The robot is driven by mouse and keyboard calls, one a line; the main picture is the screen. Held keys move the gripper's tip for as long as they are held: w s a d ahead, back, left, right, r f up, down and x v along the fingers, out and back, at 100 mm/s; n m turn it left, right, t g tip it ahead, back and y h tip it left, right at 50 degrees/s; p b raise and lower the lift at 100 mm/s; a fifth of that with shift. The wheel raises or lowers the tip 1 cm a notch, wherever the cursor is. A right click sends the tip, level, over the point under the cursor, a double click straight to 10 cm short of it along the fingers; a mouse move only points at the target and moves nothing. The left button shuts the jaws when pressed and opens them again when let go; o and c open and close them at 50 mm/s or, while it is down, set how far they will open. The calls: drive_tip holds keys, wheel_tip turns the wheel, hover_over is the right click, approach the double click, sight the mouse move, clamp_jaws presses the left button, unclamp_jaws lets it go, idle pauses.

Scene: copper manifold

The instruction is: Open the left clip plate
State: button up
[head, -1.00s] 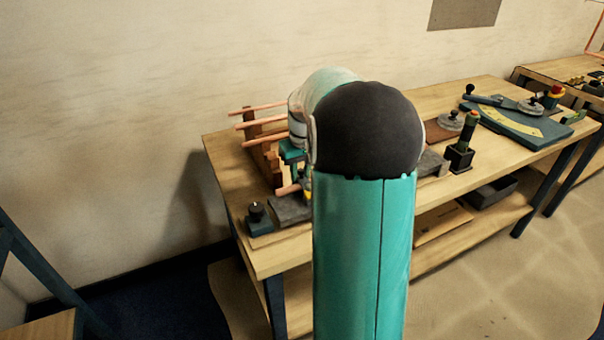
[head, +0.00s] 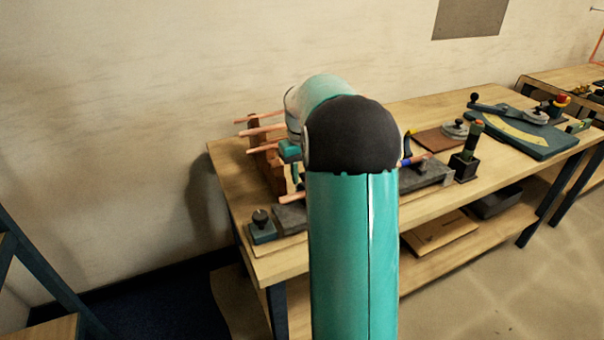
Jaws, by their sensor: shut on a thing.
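My gripper (head: 292,162) shows only in part, as small teal pieces left of my dark elbow, over the left part of the grey fixture block (head: 292,217). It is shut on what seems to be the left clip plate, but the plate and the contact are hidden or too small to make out. A copper pipe (head: 289,199) sticks out at the block's left end, with a small blue part beside it. A blue and yellow clip part (head: 406,151) stands by the pipe at the right end, right of my arm.
A wooden rack (head: 270,172) with several copper pipes stands behind at the left. A black-knobbed teal block (head: 262,228) sits at the front left.

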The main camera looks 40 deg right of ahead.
drive_tip(key=shift+w+d+g, duration=0.2)
drive_tip(key=shift+w+g, duration=0.4)
drive_tip(key=shift+w, duration=0.15)
drive_tip(key=shift+f, duration=0.1)
drive_tip(key=shift+c, duration=0.7)
drive_tip(key=shift+w+d+f+g+y, duration=0.15)
drive_tip(key=shift+w+f+g+y, duration=0.3)
drive_tip(key=shift+g, duration=0.35)
